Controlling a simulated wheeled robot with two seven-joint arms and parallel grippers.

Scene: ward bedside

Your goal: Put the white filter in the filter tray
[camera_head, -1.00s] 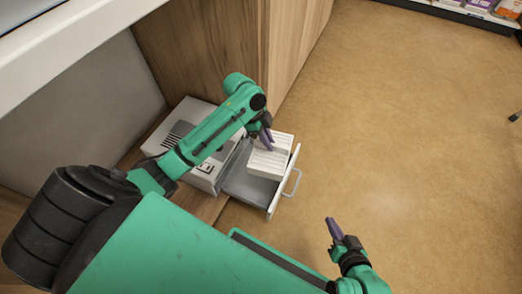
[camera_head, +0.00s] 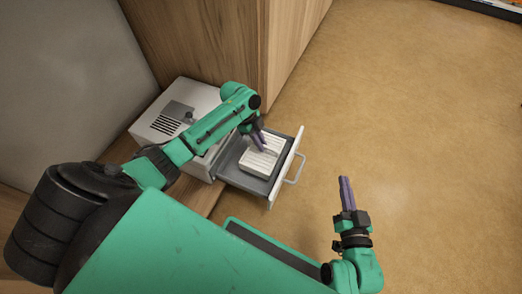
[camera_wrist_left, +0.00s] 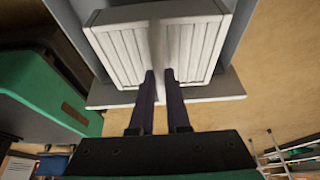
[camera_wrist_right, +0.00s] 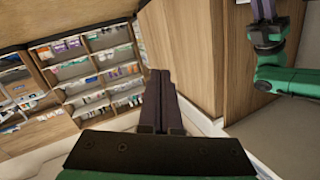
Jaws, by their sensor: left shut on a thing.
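The white filter (camera_head: 261,155) is a ribbed block inside the open filter tray (camera_head: 233,175), a grey drawer with a pale front and handle. My left gripper (camera_head: 262,146) is shut on the filter's middle rib. In the left wrist view the filter (camera_wrist_left: 118,57) shows close up, with the left gripper's fingers (camera_wrist_left: 160,78) on its central bar. Whether the filter rests on the tray floor I cannot tell. My right gripper (camera_head: 345,184) is away over the floor to the right, its fingers together and empty; it also shows in the right wrist view (camera_wrist_right: 158,80).
The white machine (camera_head: 180,113) with a vent grille stands behind the tray, on a wooden surface beside a wooden cabinet (camera_head: 210,45). The tray's handle (camera_head: 297,170) sticks out over the floor. Open floor (camera_head: 420,130) lies to the right.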

